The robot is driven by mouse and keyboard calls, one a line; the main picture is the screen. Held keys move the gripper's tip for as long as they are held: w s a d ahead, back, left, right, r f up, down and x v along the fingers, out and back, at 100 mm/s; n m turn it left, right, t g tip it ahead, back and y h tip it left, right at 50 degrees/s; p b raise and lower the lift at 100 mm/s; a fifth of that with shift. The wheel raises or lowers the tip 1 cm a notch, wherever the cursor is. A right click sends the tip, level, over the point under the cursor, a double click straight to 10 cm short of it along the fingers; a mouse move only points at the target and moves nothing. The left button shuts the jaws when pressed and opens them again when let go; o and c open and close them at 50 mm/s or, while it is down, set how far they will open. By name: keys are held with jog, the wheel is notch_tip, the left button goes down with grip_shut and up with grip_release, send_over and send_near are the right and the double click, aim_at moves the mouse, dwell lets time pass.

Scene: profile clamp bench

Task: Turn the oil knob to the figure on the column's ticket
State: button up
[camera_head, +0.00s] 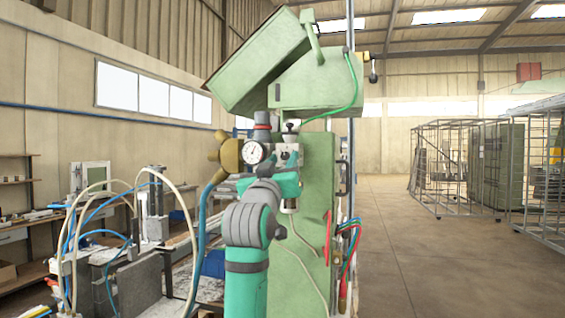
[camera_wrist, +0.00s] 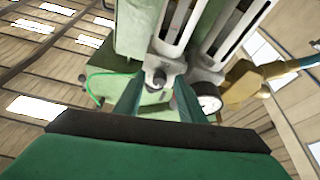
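The green column (camera_head: 318,200) stands in the middle of the head view with a grey air unit (camera_head: 289,155) on its left side. A small dark knob (camera_head: 290,127) tops this unit; I cannot tell for sure that it is the oil knob. In the wrist view a dark round knob (camera_wrist: 158,77) shows between the fingertips of my gripper (camera_wrist: 158,88). The two teal fingers are apart, one on each side of it; contact cannot be told. In the head view my gripper (camera_head: 275,183) is just below the unit, partly hidden by my arm. No ticket or figure is readable.
A round white gauge (camera_head: 254,152) sits close left of the knob and also shows beside the right finger in the wrist view (camera_wrist: 210,103). Hoses (camera_head: 350,245) hang at right. The floor (camera_head: 400,240) right of the column is clear.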

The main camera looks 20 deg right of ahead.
grip_shut()
jog(key=shift+a+m, duration=0.1)
jog(key=shift+m, duration=0.3)
jog(key=m, duration=0.1)
jog(key=m+g+h, duration=0.1)
jog(key=m, duration=0.1)
jog(key=m+g+h, duration=0.1)
jog(key=m, duration=0.1)
jog(key=shift+w+a, duration=0.2)
jog(key=shift+a, duration=0.05)
jog(key=m+g+h, duration=0.1)
jog(key=m, duration=0.3)
jog(key=m+g+h, duration=0.1)
jog(key=m+g, duration=0.1)
jog(key=m, duration=0.2)
jog(key=shift+a+r, duration=0.1)
jog(key=shift+r, duration=0.1)
jog(key=shift+m+g, duration=0.3)
grip_release()
